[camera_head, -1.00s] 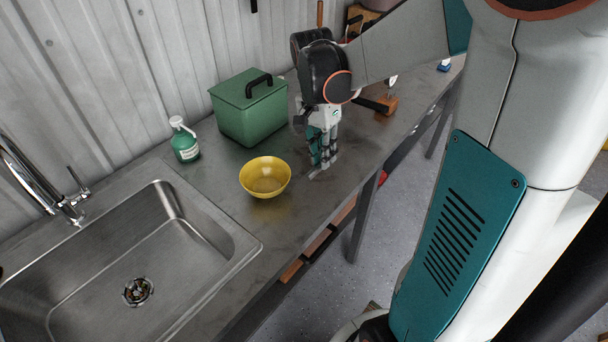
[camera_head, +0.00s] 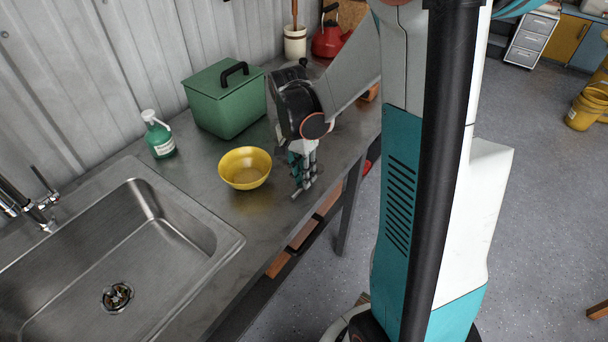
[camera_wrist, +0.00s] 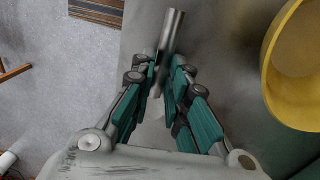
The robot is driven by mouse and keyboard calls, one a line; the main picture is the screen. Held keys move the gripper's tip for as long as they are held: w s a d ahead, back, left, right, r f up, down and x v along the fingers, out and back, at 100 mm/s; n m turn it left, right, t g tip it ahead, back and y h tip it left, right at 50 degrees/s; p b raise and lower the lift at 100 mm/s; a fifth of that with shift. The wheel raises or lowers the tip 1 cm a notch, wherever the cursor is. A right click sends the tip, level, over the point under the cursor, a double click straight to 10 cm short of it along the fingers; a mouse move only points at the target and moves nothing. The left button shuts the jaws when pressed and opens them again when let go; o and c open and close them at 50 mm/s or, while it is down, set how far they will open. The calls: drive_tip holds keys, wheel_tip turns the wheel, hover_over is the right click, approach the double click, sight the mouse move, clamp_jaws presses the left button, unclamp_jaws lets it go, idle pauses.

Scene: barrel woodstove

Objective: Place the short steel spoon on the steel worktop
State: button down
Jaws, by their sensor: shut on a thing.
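My gripper (camera_head: 303,170) points down just above the steel worktop (camera_head: 213,205), near its front edge and right of the yellow bowl. It is shut on the short steel spoon (camera_head: 296,194), of which only a small end shows below the fingers in the head view. In the wrist view a grey metal length of the spoon (camera_wrist: 171,32) sticks out between the teal fingers (camera_wrist: 164,85). The rest of it is hidden by the fingers. I cannot tell whether the spoon touches the worktop.
The yellow bowl (camera_head: 245,168) stands close left of my gripper. A green lidded box (camera_head: 225,103) and a green pump bottle (camera_head: 158,136) stand behind. The sink (camera_head: 110,250) is at left. Bare worktop lies between bowl and front edge.

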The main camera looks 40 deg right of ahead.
drive_tip(key=shift+f, duration=0.1)
drive_tip(key=c, duration=1.6)
unclamp_jaws()
drive_tip(key=shift+o, duration=0.2)
wheel_tip(320, 180, up, 12)
drive_tip(key=w+p, duration=0.1)
drive_tip(key=p, duration=0.3)
drive_tip(key=shift+w+a, duration=0.3)
drive_tip(key=shift+w, duration=0.05)
